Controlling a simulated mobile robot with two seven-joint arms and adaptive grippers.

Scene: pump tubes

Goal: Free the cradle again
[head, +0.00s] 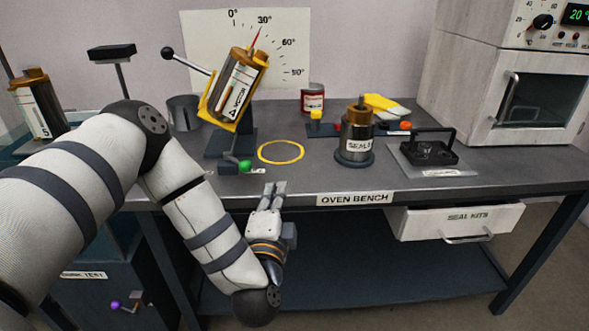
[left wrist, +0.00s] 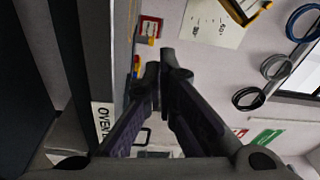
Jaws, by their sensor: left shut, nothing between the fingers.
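The cradle (head: 217,115) is a tilted yellow holder on a dark stand on the oven bench. A cylinder (head: 239,88) with brass ends and a white label lies in it, tilted to the right. A red pointer above it reads near 30° on the angle board. A black-knobbed lever (head: 185,61) reaches the cradle from the left. My left gripper (head: 272,188) is shut and empty at the bench's front edge, below and right of the cradle, apart from it. Its closed fingers also show in the left wrist view (left wrist: 160,72). My right gripper is in neither view.
A yellow ring (head: 281,142) marks bare bench right of the stand. A cylinder labelled SEALS (head: 358,131) stands beyond it. A green knob (head: 244,165) sits at the stand's foot. A black-handled fixture (head: 430,150) and an oven (head: 535,100) are at right. The SEAL KITS drawer (head: 456,221) juts out below.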

